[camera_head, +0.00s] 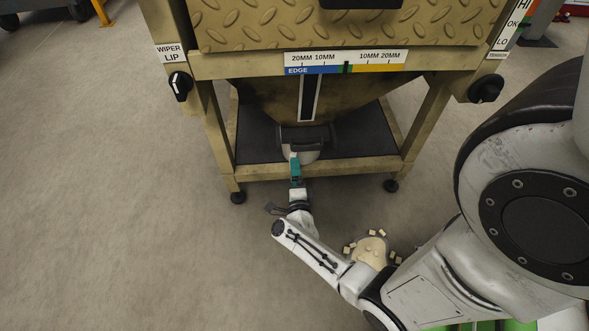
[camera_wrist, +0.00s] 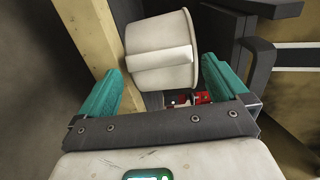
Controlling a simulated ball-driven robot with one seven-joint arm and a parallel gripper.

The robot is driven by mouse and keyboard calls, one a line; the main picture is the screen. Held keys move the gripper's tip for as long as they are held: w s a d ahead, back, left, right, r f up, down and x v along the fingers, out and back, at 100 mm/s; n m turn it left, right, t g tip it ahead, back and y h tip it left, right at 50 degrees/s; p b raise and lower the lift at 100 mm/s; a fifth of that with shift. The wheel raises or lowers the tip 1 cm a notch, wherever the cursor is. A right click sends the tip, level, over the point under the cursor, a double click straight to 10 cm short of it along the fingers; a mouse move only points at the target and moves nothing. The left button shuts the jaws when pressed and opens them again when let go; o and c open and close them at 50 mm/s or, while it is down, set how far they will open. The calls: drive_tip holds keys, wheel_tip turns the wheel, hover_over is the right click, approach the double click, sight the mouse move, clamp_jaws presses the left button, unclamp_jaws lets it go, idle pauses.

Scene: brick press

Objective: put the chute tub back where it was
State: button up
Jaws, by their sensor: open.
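The chute tub (camera_head: 300,155) is a pale round tub under the chute mouth of the press, above the frame's lower shelf. In the wrist view the tub (camera_wrist: 158,28) fills the upper middle, with a raised bar across its side facing me. My gripper (camera_head: 295,163) is at the front of the tub; in the wrist view its teal fingers (camera_wrist: 160,72) are spread open, one on each side of the tub's bar. I cannot tell whether they touch the tub. The tub's far side is hidden, and so is what supports it.
The chute (camera_head: 270,95) and its dark mouth fitting (camera_head: 308,134) hang just above the tub. The frame's front lower rail (camera_head: 345,168) and legs surround the dark shelf (camera_head: 365,144). A beige heap (camera_head: 370,249) with small chunks lies on the floor below.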

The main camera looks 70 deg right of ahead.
drive_tip(key=p+v, duration=0.2)
drive_tip(key=v, duration=0.8)
drive_tip(key=w+a+r+n+t+y, duration=0.3)
drive_tip(key=w+a+n+t+y, duration=0.45)
drive_tip(key=w+n, duration=0.35)
drive_tip(key=w+a+r+n+g+y, duration=0.2)
drive_tip(key=w+a+r+n+y, duration=0.15)
drive_tip(key=a+n+y, duration=0.55)
drive_tip(key=s+r+n+g, duration=0.3)
drive_tip(key=s+n+g, duration=0.2)
drive_tip(key=s, duration=0.4)
drive_tip(key=s+r+n+g, duration=0.4)
drive_tip(key=s+n+g, duration=0.2)
drive_tip(key=s, duration=0.3)
drive_tip(key=shift+s, duration=0.35)
drive_tip(key=shift+a+g, duration=0.1)
drive_tip(key=shift+g, duration=0.15)
